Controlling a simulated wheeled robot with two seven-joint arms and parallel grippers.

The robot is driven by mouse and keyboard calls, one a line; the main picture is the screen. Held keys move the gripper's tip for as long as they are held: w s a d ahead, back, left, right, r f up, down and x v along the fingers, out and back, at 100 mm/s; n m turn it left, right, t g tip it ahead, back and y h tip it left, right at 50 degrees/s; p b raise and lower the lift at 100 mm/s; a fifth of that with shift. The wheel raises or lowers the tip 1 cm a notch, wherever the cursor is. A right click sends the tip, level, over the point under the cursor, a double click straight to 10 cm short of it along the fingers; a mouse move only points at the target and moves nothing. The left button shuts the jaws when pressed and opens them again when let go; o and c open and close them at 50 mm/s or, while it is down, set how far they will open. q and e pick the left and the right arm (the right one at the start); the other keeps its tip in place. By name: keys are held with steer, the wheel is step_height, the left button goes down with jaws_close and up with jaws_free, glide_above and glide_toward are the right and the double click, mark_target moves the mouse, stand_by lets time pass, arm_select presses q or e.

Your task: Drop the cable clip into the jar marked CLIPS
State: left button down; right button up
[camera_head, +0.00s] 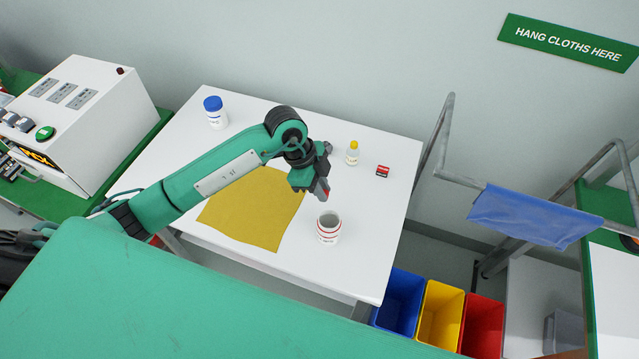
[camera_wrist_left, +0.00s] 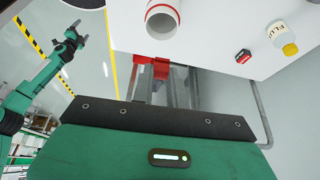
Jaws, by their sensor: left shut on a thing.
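My left gripper (camera_head: 319,190) is shut on a small red piece, which I take for the cable clip (camera_head: 324,187); its shape is mostly hidden by the fingers. In the left wrist view red shows at the fingertips (camera_wrist_left: 152,68). The jar (camera_head: 328,230) is white with red bands and an open top, upright on the white table; its lettering is too small to read. It also shows in the left wrist view (camera_wrist_left: 163,20). The gripper is above the table, just behind the jar in the head view and apart from it. My right gripper (camera_wrist_left: 74,38) is far left in the wrist view, too small to judge.
On the white table (camera_head: 376,235) are a mustard cloth (camera_head: 250,215), a blue-lidded jar (camera_head: 215,113), a yellow-capped bottle (camera_head: 352,153) and a small red-and-black block (camera_head: 382,171). Blue, yellow and red bins (camera_head: 441,315) stand below the right edge. A rail holds a blue cloth (camera_head: 535,217).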

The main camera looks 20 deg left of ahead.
arm_select(q)
step_height(320, 180, down, 5)
steer(key=b, duration=0.4)
steer(key=c, duration=1.3)
jaws_free()
steer(key=shift+r, duration=0.1)
steer(key=shift+a+r, duration=0.2)
steer(key=shift+r, duration=0.1)
steer(key=b+v, duration=0.3)
steer(key=v, duration=1)
steer(key=shift+b, duration=0.3)
